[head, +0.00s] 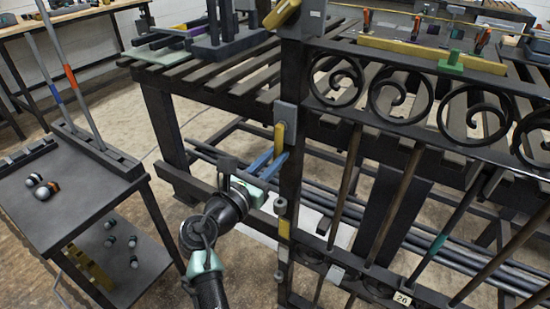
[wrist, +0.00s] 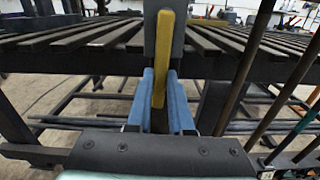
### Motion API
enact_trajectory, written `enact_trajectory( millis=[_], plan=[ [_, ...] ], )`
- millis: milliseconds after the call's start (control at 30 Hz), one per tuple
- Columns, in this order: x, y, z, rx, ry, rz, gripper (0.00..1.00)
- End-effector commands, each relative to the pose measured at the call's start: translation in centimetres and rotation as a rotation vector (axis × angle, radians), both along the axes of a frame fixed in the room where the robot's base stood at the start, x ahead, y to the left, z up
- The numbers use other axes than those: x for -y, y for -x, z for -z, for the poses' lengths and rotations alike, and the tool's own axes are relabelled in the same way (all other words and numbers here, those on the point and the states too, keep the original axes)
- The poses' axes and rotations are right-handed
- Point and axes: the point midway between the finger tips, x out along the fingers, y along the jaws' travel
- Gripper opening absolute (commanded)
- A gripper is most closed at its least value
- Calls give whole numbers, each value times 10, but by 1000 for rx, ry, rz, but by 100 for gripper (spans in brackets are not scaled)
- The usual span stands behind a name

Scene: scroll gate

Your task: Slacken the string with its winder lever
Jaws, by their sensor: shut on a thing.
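A yellow lever (head: 279,137) hangs from a grey plate (head: 287,113) on the dark gate post. In the wrist view the lever (wrist: 158,60) points almost straight down. My gripper (head: 278,156) reaches up to it from the lower left, with its two blue fingers closed on the lever's lower end. In the wrist view the fingers (wrist: 160,85) stand on either side of the lever.
The gate's scroll panel (head: 400,98) and bars extend right of the post. A slatted bench (head: 215,83) stands behind. Another yellow handle (head: 282,12) sits at the post's top. A dark cart (head: 75,195) with small balls stands at the left.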

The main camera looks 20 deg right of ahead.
Motion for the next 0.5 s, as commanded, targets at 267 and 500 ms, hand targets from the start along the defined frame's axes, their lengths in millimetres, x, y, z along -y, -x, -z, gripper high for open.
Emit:
enact_trajectory(
  millis=[267, 500],
  plan=[
    [-8, -10, 0, 142, -113, -2, 0],
    [-17, -21, -4, 319, -251, -3, 0]
  ],
)
